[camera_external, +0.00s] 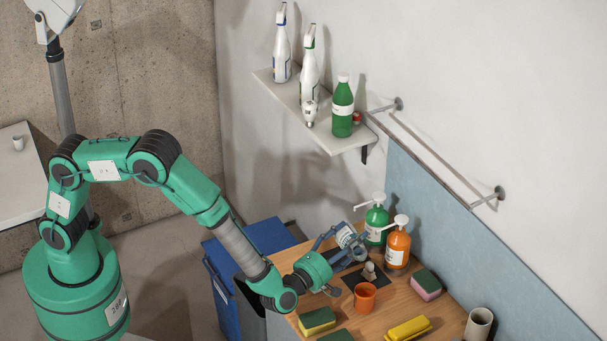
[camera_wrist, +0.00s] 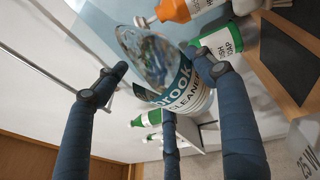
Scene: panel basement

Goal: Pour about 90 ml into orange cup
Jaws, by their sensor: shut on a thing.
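The orange cup (camera_external: 365,297) stands upright on the wooden table; I cannot see into it well enough to tell what it holds. My gripper (camera_external: 340,243) is shut on a container with a white and blue cleaner label (camera_external: 349,239), held above the table, up and left of the cup in the external view. In the wrist view, the dark blue fingers of my gripper (camera_wrist: 160,95) are around the labelled container (camera_wrist: 186,92); its shiny grey end faces up-left. The container looks tilted. No liquid stream shows.
A green pump bottle (camera_external: 376,222) and an orange pump bottle (camera_external: 397,247) stand close behind my gripper. A dark mat (camera_external: 352,279) with a small pale item (camera_external: 370,270) lies beside the cup. Sponges (camera_external: 317,320) (camera_external: 426,283), a yellow item (camera_external: 408,328) and a white cylinder (camera_external: 479,323) are nearby.

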